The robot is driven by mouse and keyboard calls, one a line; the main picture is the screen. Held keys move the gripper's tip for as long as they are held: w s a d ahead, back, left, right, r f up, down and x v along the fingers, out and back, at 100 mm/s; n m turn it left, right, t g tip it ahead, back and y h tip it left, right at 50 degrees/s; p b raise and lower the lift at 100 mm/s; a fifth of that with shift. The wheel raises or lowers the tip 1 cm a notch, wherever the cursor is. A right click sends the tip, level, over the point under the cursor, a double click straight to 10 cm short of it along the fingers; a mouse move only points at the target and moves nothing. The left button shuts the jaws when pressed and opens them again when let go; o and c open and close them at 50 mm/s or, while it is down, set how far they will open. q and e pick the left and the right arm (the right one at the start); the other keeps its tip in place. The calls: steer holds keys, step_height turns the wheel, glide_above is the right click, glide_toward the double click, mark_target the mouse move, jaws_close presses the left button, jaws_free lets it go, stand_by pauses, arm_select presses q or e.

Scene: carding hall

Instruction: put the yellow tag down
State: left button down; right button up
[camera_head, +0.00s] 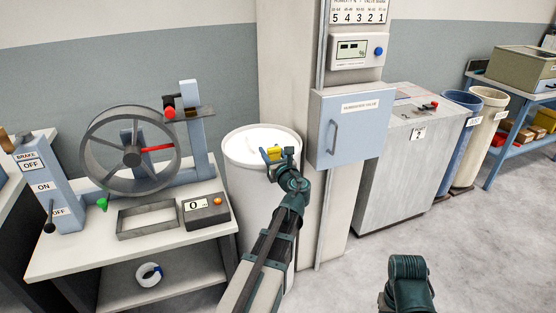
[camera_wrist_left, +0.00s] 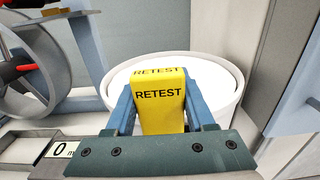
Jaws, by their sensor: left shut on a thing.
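The yellow tag (camera_head: 274,152) is held between the fingers of my left gripper (camera_head: 279,158). In the left wrist view the tag (camera_wrist_left: 160,108) is bent over, with RETEST printed on both of its visible faces. The blue fingers of my left gripper (camera_wrist_left: 160,100) press on it from both sides. The tag shows in front of the white top of a round drum (camera_head: 238,190); I cannot tell whether it touches the top. The drum's top also fills the middle of the left wrist view (camera_wrist_left: 217,76).
A bench (camera_head: 90,255) on the left carries a wheel device (camera_head: 100,175), an open grey tray (camera_head: 124,226) and a small counter box (camera_head: 207,212). A blue wall cabinet (camera_head: 348,140) stands right of the drum, close to my left arm.

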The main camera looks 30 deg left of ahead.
mark_target(275, 158)
arm_select(q)
steer(key=shift+w+d+f, duration=0.1)
steer(key=shift+w+d, duration=0.1)
steer(key=shift+w, duration=0.75)
step_height(275, 158, down, 3)
steer(key=b, duration=0.3)
steer(key=shift+s+d, duration=0.15)
steer(key=shift+f+b, duration=0.35)
steer(key=shift+b, duration=0.05)
steer(key=shift+r, duration=0.1)
steer(key=shift+f, duration=0.2)
steer(key=shift+c, duration=1.3)
jaws_free()
